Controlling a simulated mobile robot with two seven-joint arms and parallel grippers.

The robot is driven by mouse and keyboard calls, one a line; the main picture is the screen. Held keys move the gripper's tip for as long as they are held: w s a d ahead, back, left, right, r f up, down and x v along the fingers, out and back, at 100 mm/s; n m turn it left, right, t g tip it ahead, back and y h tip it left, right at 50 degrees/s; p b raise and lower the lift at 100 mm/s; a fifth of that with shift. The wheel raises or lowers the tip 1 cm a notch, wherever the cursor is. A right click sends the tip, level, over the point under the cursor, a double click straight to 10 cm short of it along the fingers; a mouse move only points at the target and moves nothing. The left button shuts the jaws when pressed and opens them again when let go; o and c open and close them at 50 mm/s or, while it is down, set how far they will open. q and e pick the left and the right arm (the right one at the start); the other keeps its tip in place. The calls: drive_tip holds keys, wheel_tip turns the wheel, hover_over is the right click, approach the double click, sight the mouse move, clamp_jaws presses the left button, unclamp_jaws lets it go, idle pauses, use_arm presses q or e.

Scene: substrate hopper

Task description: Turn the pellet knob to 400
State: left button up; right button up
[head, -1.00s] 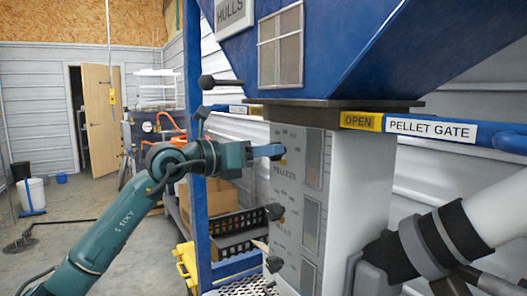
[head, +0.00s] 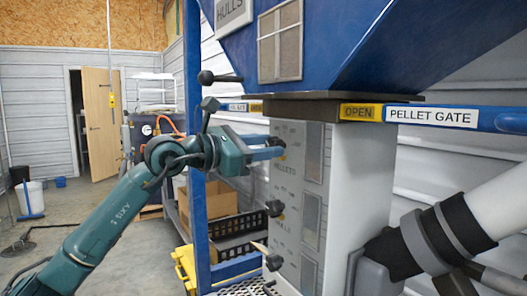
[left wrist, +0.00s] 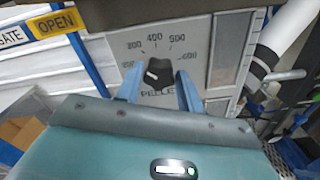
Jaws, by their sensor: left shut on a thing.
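The pellet knob (left wrist: 158,76) is a black knob on the grey dial panel (left wrist: 216,82), below an arc of numbers including 300, 400, 500 and 600. Its white mark points up and left, roughly toward the 300 to 400 side; the exact reading is unclear. In the head view, my left gripper (head: 274,149) reaches the upper knob from the left. My right gripper is not in view.
Two more black knobs, a middle one (head: 274,208) and a lower one (head: 273,262), sit below on the panel. The blue pellet gate bar (head: 470,118) runs above right. A blue post (head: 195,150) stands close behind my left gripper. A white pipe (head: 480,210) is at right.

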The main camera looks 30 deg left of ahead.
use_arm(q)
drive_tip(key=m+b, duration=0.2)
drive_tip(key=m, duration=0.7)
drive_tip(key=shift+f, duration=0.1)
idle(0.4)
drive_tip(key=o, duration=1)
drive_tip(key=shift+s, duration=0.1)
